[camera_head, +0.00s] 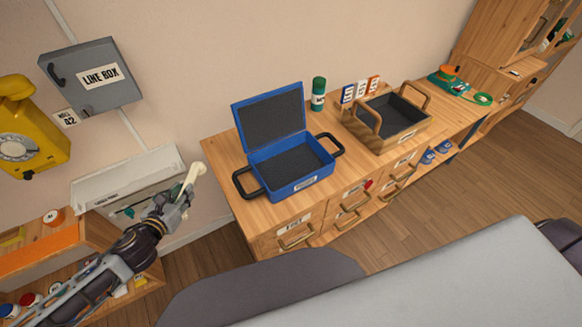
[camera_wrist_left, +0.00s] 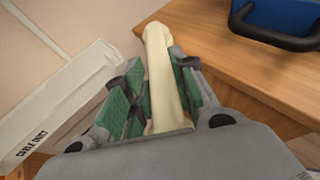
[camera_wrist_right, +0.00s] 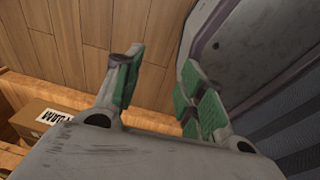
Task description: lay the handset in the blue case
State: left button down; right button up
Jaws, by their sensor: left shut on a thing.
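The cream handset (camera_head: 190,179) is gripped in my left gripper (camera_head: 180,199), in front of the wall and just left of the wooden cabinet. In the left wrist view the handset (camera_wrist_left: 157,70) runs lengthwise between the green-padded fingers, its far end sticking out beyond them. The blue case (camera_head: 299,185) stands on the cabinet top with its lid raised and its dark foam inside empty. A corner of it and a black handle show in the left wrist view (camera_wrist_left: 285,18). My right gripper (camera_wrist_right: 158,70) shows only in its wrist view, open and empty, above the floor.
The wooden cabinet top (camera_head: 222,157) has bare room left of the case. A wooden tray (camera_head: 408,137) with handles and a green canister (camera_head: 318,95) stand to the right. A white box (camera_head: 110,180) is by the left arm. A yellow dial phone (camera_head: 35,140) hangs on the wall.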

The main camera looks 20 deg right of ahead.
pick_arm(q)
jog(key=shift+w+a+r+m+g+h, duration=0.15)
jog(key=shift+w+r+m+h, duration=0.1)
jog(key=shift+r, duration=0.4)
jog(key=shift+w+a+r+m+g+h, duration=0.15)
jog(key=shift+w+r+m+h, duration=0.1)
jog(key=shift+r, duration=0.35)
jog(key=r+m+h, duration=0.1)
jog(key=a+r+g, duration=0.1)
jog(key=r+m+h+p, duration=0.1)
jog(key=r, duration=0.1)
jog(key=shift+w+a+m+g+h, duration=0.2)
jog(key=shift+w+m+g+h, duration=0.1)
jog(key=shift+w+g, duration=0.1)
pick_arm(e)
jog(key=shift+s+a+r, duration=0.1)
jog(key=shift+a+r, duration=0.2)
jog(key=shift+a, duration=0.2)
jog(key=shift+s+a+r, duration=0.1)
jog(key=shift+a+r, duration=0.15)
jog(key=shift+a, duration=0.25)
pick_arm(q)
jog(key=shift+a+r, duration=0.1)
pick_arm(e)
jog(key=shift+d, duration=0.15)
